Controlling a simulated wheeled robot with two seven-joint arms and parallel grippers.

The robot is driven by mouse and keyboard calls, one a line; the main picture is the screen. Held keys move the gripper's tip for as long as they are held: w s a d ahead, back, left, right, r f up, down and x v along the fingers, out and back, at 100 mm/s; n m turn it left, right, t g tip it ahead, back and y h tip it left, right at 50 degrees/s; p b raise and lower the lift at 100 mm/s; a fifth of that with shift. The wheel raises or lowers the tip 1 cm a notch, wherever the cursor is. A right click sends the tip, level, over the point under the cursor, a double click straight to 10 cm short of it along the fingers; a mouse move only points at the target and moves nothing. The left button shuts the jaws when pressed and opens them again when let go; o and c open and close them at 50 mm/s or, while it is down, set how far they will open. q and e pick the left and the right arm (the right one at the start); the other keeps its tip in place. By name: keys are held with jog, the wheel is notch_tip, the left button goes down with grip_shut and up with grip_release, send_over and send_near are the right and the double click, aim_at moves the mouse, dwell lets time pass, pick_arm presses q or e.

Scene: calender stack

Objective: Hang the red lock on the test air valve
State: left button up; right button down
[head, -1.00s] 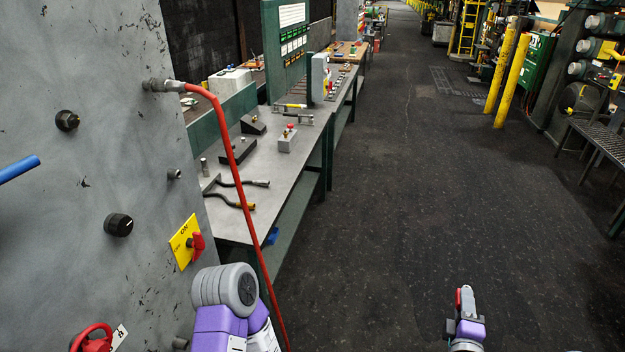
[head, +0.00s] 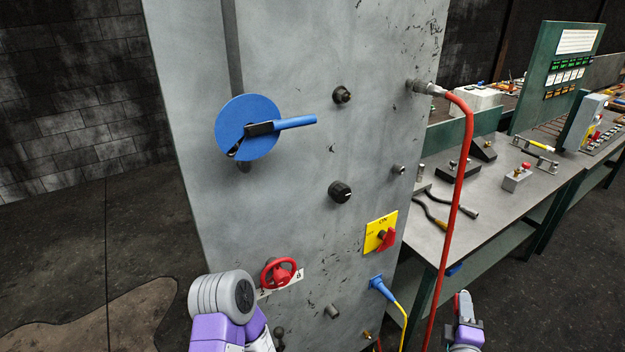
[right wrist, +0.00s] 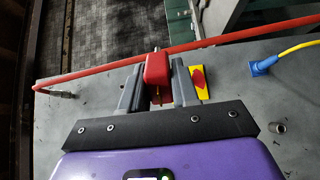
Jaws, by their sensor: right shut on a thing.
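My right gripper (head: 463,312) is shut on the red lock (right wrist: 157,68), which sits between its two grey fingers in the right wrist view. In the head view only a small red part of the lock (head: 463,302) shows at the gripper. The gripper is low, right of the grey cabinet and apart from it. No label reading test air valve is legible. The cabinet face has a red handwheel (head: 278,273) over a small white plate, a yellow plate with a red rotary handle (head: 387,238), and a blue disc with a blue lever (head: 247,128). My left gripper is out of view.
The grey cabinet (head: 300,45) fills the middle. A red hose (head: 461,180) hangs from its upper right fitting, left of my right gripper. A blue plug with a yellow cable (head: 381,286) is low on the cabinet. A workbench (head: 535,195) stands behind at right.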

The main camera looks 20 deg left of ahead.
jog(key=s+a+r+n+g+y+p, duration=0.1)
jog(key=a+r+n+y+p, duration=0.2)
jog(key=a+r, duration=0.7)
jog(key=s+a+r+n+y+p, duration=0.15)
jog(key=a+r+y+p, duration=0.3)
jog(key=a+r, duration=0.5)
jog(key=s+a+r+n+g+y+p, duration=0.5)
jog(key=s+a+r+y+p, duration=0.1)
jog(key=s+a+r, duration=1.1)
notch_tip(320, 180, up, 2)
jog(key=shift+a+p, duration=0.3)
jog(key=shift+p, duration=0.4)
jog(key=shift+n, duration=0.25)
jog(key=shift+g+y, duration=0.25)
jog(key=shift+g, duration=0.05)
jog(key=shift+p+x, duration=0.55)
jog(key=shift+x, duration=1.35)
